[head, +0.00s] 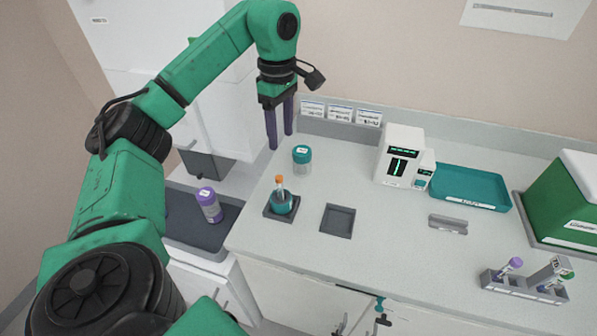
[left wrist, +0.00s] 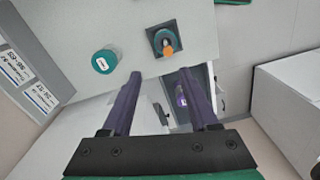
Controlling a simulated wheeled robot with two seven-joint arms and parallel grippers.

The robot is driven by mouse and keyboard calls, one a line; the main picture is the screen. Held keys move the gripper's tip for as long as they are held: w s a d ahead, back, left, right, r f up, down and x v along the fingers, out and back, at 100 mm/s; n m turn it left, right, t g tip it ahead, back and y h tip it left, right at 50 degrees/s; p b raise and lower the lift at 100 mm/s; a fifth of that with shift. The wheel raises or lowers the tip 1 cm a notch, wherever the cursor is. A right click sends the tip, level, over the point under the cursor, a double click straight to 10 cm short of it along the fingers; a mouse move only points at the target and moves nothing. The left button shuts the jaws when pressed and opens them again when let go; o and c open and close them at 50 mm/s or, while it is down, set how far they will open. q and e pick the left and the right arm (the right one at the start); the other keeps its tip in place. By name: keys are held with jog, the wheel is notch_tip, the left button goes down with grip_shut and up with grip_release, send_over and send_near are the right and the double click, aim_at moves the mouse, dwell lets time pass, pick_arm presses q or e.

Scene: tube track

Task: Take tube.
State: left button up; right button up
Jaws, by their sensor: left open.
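My left gripper (head: 281,140) is open and empty, fingers pointing down, above the back left of the counter and far from the rack. In the left wrist view its two dark purple fingers (left wrist: 160,73) are spread with nothing between them. The rack and its tubes are outside that view. My right gripper does not show clearly in either view.
A teal-lidded jar (head: 302,158) and an orange-capped teal flask (head: 282,202) stand near my left gripper. A purple-lidded jar (head: 209,205) is on the lower left surface. A white device (head: 400,150), teal tray (head: 460,184) and green box (head: 565,205) line the back. The middle front is clear.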

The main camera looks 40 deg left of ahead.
aim_at(279, 177)
pick_arm(q)
jog(key=f+b, duration=0.1)
jog(key=s+f+b, duration=0.1)
jog(key=f, duration=0.1)
jog(key=shift+s+d+f+b, duration=0.1)
jog(key=shift+s+f+b, duration=0.15)
jog(key=shift+f+b, duration=0.15)
jog(key=f, duration=0.9)
jog(key=shift+s+f, duration=0.2)
jog(key=shift+s+f+b, duration=0.1)
jog(key=shift+f+b, duration=0.05)
jog(key=shift+b, duration=0.2)
jog(key=shift+c, duration=0.9)
grip_shut()
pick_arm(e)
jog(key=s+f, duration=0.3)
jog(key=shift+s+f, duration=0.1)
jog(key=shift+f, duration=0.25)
